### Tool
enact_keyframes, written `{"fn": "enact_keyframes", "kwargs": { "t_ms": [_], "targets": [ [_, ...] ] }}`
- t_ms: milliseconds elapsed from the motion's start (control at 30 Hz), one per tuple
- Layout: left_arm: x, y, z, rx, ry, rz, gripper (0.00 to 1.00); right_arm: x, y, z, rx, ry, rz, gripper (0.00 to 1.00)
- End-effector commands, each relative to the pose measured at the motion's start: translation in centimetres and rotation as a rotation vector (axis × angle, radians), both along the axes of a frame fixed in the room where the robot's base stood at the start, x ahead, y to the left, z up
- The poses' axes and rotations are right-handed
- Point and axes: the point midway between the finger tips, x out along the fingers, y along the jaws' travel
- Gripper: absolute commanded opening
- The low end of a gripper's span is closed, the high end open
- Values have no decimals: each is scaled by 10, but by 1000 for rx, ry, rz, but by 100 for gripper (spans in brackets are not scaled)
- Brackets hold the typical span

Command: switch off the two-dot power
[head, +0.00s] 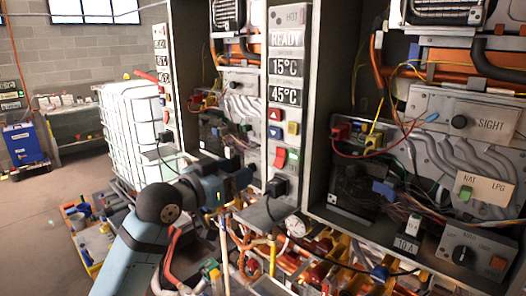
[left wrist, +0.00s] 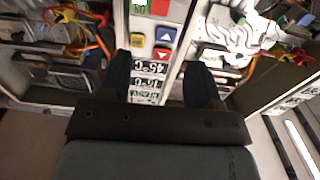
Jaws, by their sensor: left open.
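Below the displays are a red button (head: 275,114), a blue button (head: 275,132), a yellow button (head: 293,128), a red rocker switch (head: 280,158) and a black plug with a cable (head: 276,187). My left gripper (head: 247,178) is left of the plug, apart from the switch in the picture. In the left wrist view the open, empty fingers (left wrist: 164,72) straddle the upside-down panel (left wrist: 150,85). My right gripper is not in view.
Another heater's panel (head: 164,70) stands to the left. Open cabinets with pipes and wires flank the panel. A dial box (head: 470,250) and SIGHT plate (head: 490,125) are at right. Loose tools and pipes crowd the space below. A white caged tank (head: 130,120) stands behind left.

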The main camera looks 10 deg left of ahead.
Motion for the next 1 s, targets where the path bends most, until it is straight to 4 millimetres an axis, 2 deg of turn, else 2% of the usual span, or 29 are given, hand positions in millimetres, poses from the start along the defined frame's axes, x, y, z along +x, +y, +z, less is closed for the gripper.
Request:
{"fn": "enact_keyframes", "kwargs": {
  "t_ms": [133, 267, 500, 700, 1000],
  "targets": [
    [8, -7, 5, -1, -2, -4, 57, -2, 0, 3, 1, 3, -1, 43],
    [25, -20, 7, -3, -2, -5, 57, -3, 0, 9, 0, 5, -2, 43],
    [68, -50, 6, -1, 0, -3, 57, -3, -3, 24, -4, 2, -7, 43],
    [96, -71, 5, -2, -1, -3, 57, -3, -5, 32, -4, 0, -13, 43],
    [111, -82, 3, 0, -2, -3, 57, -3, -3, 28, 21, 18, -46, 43]
  ]
}}
